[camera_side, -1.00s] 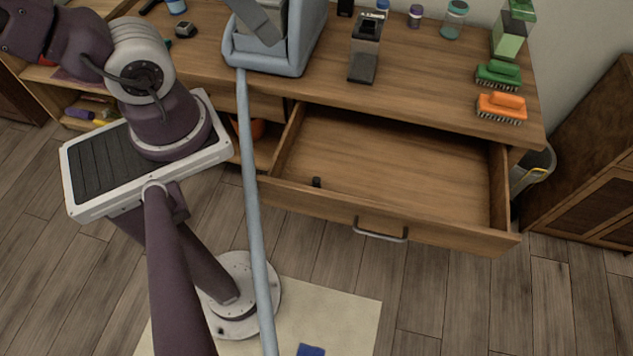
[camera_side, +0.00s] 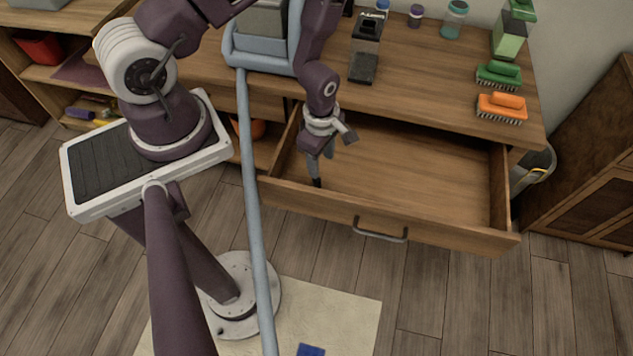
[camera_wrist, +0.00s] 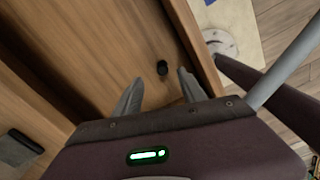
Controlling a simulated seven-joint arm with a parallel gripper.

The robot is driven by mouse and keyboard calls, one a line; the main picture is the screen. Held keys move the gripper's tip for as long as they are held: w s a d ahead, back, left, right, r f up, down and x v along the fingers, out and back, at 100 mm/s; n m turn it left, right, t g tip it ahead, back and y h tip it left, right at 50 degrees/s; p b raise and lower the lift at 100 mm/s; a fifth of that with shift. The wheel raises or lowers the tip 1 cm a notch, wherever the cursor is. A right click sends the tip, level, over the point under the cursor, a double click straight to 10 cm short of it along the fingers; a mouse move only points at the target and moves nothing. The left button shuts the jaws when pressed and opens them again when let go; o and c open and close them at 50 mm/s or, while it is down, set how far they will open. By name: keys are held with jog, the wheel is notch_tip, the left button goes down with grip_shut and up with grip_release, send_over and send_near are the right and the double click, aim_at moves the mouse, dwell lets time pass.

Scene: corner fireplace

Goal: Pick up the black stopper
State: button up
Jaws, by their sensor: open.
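The black stopper (camera_wrist: 162,68) is a small dark cylinder on the floor of the open wooden drawer (camera_side: 420,180), near the drawer's front left corner. In the side view the stopper (camera_side: 317,183) shows just under my gripper's fingertips. My gripper (camera_side: 320,165) points down into the drawer and is open. In the wrist view the two grey fingers of my gripper (camera_wrist: 160,85) are spread, and the stopper appears between and just beyond their tips. I cannot tell the exact height of the fingertips above the drawer floor.
The drawer's front wall (camera_side: 390,215) with a metal handle is close to my gripper. On the desktop stand a black-topped container (camera_side: 365,50), a green brush (camera_side: 498,74) and an orange brush (camera_side: 502,107). The drawer's middle and right are clear.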

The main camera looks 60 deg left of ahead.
aim_at(316, 184)
jog(key=shift+n, duration=0.4)
jog(key=f, duration=0.8)
jog(key=shift+s+a+f, duration=0.3)
jog(key=shift+a+f, duration=0.05)
jog(key=shift+a, duration=0.05)
grip_shut()
